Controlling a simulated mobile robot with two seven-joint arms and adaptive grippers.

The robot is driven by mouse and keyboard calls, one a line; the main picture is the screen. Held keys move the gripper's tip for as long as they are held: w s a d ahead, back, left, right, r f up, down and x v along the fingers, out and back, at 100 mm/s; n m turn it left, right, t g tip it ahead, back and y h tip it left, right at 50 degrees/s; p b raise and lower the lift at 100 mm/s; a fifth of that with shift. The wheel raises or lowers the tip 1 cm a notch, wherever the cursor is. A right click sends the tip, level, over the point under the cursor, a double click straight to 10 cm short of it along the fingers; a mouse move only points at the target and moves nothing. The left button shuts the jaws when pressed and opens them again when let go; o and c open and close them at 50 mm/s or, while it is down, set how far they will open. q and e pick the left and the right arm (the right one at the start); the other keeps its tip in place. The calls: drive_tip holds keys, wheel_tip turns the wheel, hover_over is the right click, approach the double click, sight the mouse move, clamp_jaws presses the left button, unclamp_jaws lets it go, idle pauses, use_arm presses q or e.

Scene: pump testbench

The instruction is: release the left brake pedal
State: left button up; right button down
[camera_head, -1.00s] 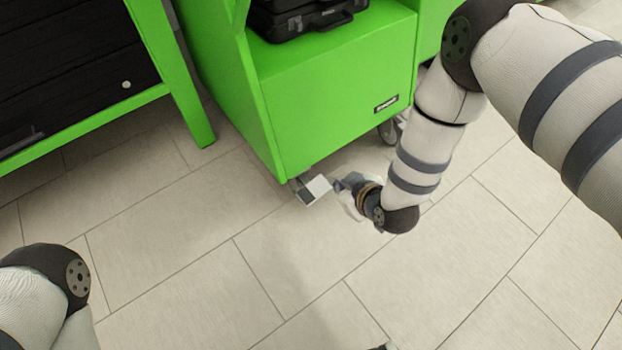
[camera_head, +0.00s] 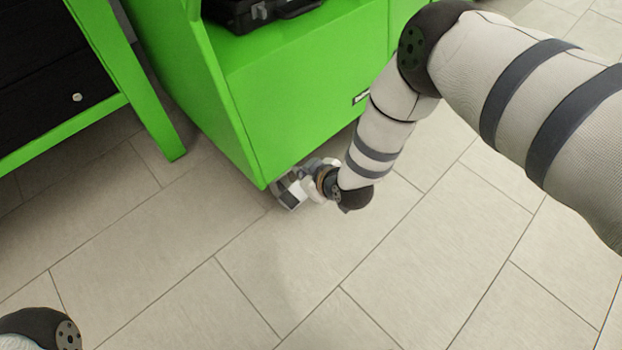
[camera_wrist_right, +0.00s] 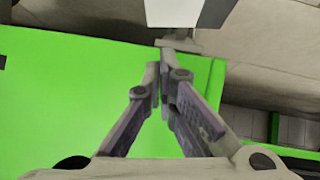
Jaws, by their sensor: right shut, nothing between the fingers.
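The left brake pedal (camera_head: 288,196) is a small white and dark plate low at the near bottom corner of the green cart. In the right wrist view its white plate (camera_wrist_right: 172,12) shows at the top, with a grey bracket below it. My right gripper (camera_head: 294,180) is at the pedal, close to the floor, and partly covers it. In the right wrist view the right gripper (camera_wrist_right: 163,70) is shut and empty, its fingertips just short of the bracket. I cannot tell whether they touch it. My left gripper is out of view.
The green cart (camera_head: 300,100) stands right above the pedal and limits room there. A black case (camera_head: 245,12) sits on its shelf. A green frame with dark drawers (camera_head: 50,95) stands at left. The tiled floor (camera_head: 400,260) in front is clear.

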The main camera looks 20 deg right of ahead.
sight(298, 193)
drive_tip(key=f, duration=0.1)
drive_tip(key=f+b, duration=0.1)
drive_tip(key=f, duration=0.2)
drive_tip(key=shift+w+d+f+b, duration=0.15)
drive_tip(key=shift+w+d+b, duration=0.15)
drive_tip(key=shift+b, duration=0.1)
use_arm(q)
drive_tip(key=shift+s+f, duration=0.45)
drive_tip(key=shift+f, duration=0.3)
